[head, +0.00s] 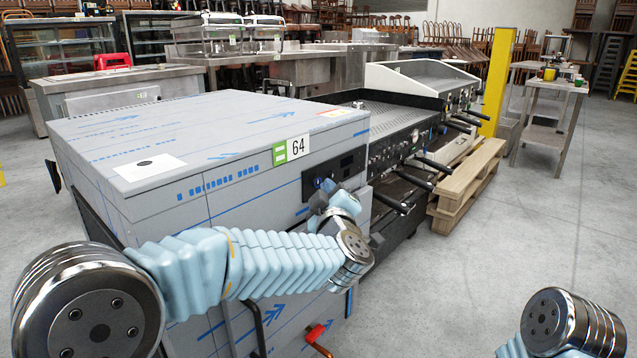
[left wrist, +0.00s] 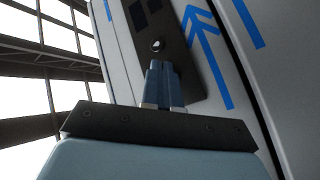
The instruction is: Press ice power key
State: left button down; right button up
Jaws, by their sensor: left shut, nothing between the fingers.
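The ice machine (head: 225,140) is a large grey box with blue film marks and a green label reading 64. Its dark control panel (head: 340,172) is on the upper right of the front face. My left gripper (head: 324,186) is in front of the panel's left part and hides some of it. In the left wrist view the shut, empty fingers (left wrist: 163,68) point at the panel (left wrist: 172,30). A small round bright key (left wrist: 157,45) shows just beyond the fingertips. I cannot tell whether they touch it. My right gripper is out of view.
A black-topped griddle (head: 385,122) with protruding handles stands right of the ice machine, beside a wooden pallet (head: 470,180). A red-handled pipe (head: 316,334) sticks out low at the front.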

pick_arm(q)
jog(key=shift+s+d, duration=0.1)
jog(key=shift+d, duration=0.1)
jog(key=shift+s+d, duration=0.9)
jog(key=shift+d, duration=0.3)
jog(key=shift+s+d, duration=0.85)
jog(key=shift+d, duration=0.35)
